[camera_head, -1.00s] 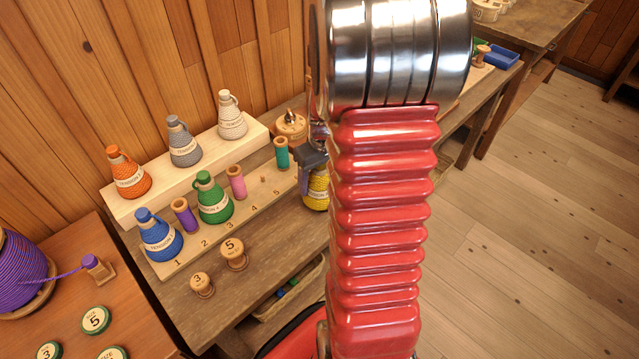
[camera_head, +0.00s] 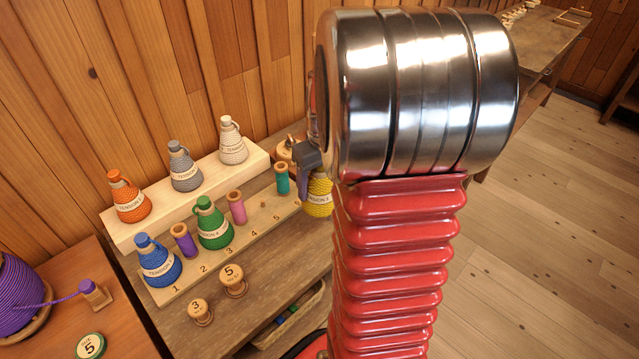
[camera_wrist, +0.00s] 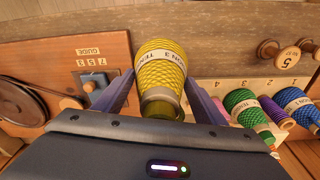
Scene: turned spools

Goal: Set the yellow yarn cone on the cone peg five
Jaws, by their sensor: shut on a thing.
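The yellow yarn cone (camera_head: 318,195) hangs at the right end of the peg board (camera_head: 190,292), partly hidden behind my arm in the head view. My gripper (camera_head: 309,165) is shut on its top. In the wrist view the yellow cone (camera_wrist: 160,72) sits between the two fingers of my gripper (camera_wrist: 161,88), its wide end pointing away. Cone peg five (camera_head: 263,204) is a small bare peg behind the number 5, between the pink spool (camera_head: 237,207) and the teal spool (camera_head: 282,179). The cone is right of this peg, apart from it.
A blue cone (camera_head: 158,262), purple spool (camera_head: 184,241) and green cone (camera_head: 213,225) stand on the board. Orange, grey and white cones stand on a raised block (camera_head: 128,234) behind. Two wooden spools (camera_head: 233,280) stand in front. A guide board (camera_wrist: 75,65) shows in the wrist view.

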